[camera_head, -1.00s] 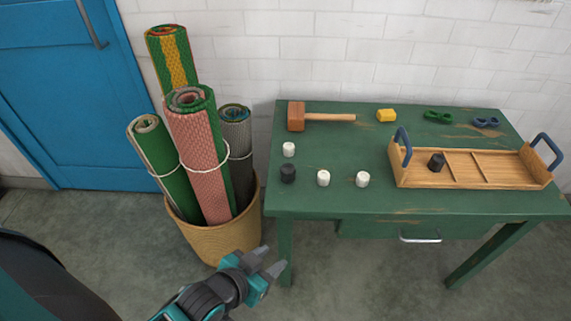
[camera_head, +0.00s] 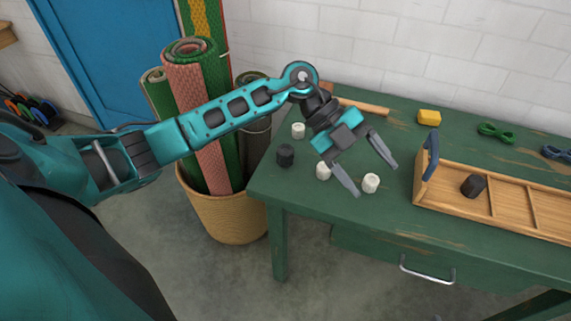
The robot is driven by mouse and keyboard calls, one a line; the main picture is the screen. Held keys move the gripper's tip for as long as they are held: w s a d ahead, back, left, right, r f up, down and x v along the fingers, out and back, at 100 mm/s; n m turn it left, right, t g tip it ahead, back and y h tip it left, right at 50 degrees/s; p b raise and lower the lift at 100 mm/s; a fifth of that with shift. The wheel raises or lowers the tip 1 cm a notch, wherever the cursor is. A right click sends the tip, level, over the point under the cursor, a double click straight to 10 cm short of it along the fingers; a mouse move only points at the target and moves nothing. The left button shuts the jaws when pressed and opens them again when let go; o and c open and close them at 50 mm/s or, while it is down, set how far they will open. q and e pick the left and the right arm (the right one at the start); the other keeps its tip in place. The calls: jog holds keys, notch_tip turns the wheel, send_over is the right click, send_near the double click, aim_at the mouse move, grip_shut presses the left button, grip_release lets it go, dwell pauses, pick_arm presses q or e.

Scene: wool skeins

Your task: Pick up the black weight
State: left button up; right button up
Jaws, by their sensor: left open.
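A black weight (camera_head: 285,155) stands on the left part of the green table (camera_head: 300,200), close to its left edge. A second black weight (camera_head: 473,186) sits in the left compartment of the wooden tray (camera_head: 436,204). My left gripper (camera_head: 375,180) is open above the table, with its fingers on either side of a white weight (camera_head: 371,183) in the picture. I cannot tell how far above that weight it is. My right gripper is not in view.
A third white weight (camera_head: 298,130) stands behind the left black one. A mallet handle (camera_head: 364,106), yellow block (camera_head: 429,117) and green item (camera_head: 496,130) lie at the back. The tray has a blue handle (camera_head: 431,158). A basket (camera_head: 232,220) of rolled rugs stands left.

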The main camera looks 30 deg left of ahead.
pick_arm(q)
jog(key=w+a+f+n+y+b, duration=0.1)
jog(key=w+a+y, duration=0.15)
jog(key=a, duration=0.35)
jog(key=w+a+n+y, duration=0.1)
jog(key=a+y, duration=0.3)
jog(key=a, duration=0.1)
jog(key=n+y+b, duration=0.3)
jog(key=y, duration=0.1)
send_over(285, 149)
jog(key=shift+t, duration=0.4)
notch_tip(285, 149, down, 4)
jog(key=shift+w+f, duration=0.1)
jog(key=shift+f+b, duration=0.5)
jog(key=shift+f, duration=2.55)
jog(key=shift+d, duration=0.1)
jog(key=shift+r, duration=0.1)
grip_shut()
